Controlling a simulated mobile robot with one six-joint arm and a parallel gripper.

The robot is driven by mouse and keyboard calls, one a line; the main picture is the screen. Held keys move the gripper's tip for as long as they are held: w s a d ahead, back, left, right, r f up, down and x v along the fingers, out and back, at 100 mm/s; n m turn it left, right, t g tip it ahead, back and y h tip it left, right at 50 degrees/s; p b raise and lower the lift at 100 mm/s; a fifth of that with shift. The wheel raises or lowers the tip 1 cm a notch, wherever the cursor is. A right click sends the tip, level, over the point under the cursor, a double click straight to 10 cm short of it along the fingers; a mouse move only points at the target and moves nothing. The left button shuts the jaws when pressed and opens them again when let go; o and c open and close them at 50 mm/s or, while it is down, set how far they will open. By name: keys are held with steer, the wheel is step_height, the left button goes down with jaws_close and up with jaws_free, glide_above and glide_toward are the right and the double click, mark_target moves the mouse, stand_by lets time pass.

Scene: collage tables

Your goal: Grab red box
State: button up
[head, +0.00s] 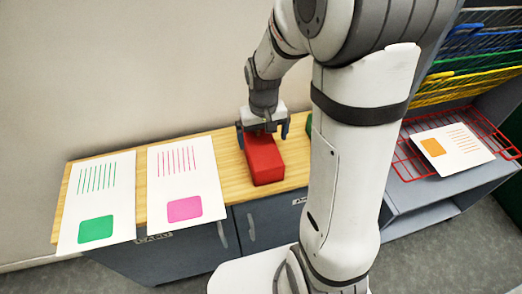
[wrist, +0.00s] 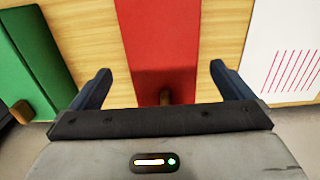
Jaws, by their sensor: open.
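The red box (head: 265,162) lies on the wooden tabletop (head: 222,150) in the head view. It also shows at the top middle of the wrist view (wrist: 158,45). My gripper (head: 262,128) is above the far end of the red box, fingers pointing down. In the wrist view my gripper (wrist: 160,82) is open, with one dark finger on each side of the box and wood visible between each finger and the box. I cannot tell how far the fingertips are above the tabletop.
A green box (wrist: 38,60) lies beside the red one, mostly hidden behind my arm in the head view. Sheets with a pink square (head: 185,185) and a green square (head: 97,205) lie to the left. A red wire tray (head: 403,160) holding an orange-marked sheet (head: 455,148) is at right.

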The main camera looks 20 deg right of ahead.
mark_target(262, 145)
step_height(262, 145, down, 6)
steer(key=shift+a+r, duration=0.1)
steer(key=shift+a, duration=0.05)
steer(key=shift+c, duration=0.4)
steer(key=c, duration=1)
